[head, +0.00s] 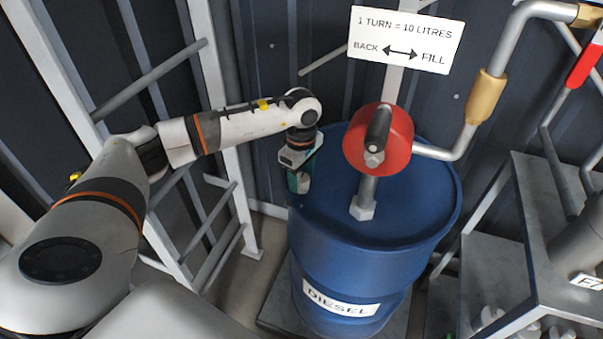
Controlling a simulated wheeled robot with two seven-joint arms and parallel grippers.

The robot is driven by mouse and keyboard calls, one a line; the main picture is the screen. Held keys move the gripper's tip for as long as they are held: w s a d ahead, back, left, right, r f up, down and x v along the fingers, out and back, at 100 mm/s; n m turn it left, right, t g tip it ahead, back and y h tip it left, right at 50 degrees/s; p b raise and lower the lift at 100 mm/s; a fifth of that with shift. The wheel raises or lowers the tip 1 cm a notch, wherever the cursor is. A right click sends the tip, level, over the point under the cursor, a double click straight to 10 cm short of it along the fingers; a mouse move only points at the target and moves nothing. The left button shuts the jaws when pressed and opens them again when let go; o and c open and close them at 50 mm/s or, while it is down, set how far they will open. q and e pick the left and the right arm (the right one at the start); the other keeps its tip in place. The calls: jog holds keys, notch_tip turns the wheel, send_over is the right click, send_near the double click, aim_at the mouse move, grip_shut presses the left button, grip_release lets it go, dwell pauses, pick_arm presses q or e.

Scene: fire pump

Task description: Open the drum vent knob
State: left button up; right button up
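A blue drum (345,225) labelled DIESEL stands upright in the middle of the head view. My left gripper (299,188) points down at the left rim of the drum's top. Its fingertips are around or just above a small green thing there, perhaps the vent knob, which is mostly hidden by the gripper. I cannot tell whether the fingers are open or shut on it. My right gripper is not in view.
A red rotary pump (379,139) with a dark handle stands on the drum top. A pipe (465,141) runs from it to the upper right. A sign (406,39) hangs behind. A metal stand (540,200) is at right, a white ladder-like frame (215,100) at left.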

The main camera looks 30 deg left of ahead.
pick_arm(q)
jog(key=c, duration=0.8)
jog(key=shift+c, duration=0.2)
jog(key=shift+n, duration=0.3)
jog(key=n+b, duration=0.1)
jog(key=n, duration=0.1)
jog(key=shift+f+n, duration=0.1)
jog(key=shift+n, duration=0.2)
jog(key=n+b, duration=0.1)
jog(key=n, duration=0.3)
jog(key=shift+n, duration=0.3)
jog(key=n, duration=0.6)
jog(key=shift+b, duration=0.35)
jog(key=n, duration=0.6)
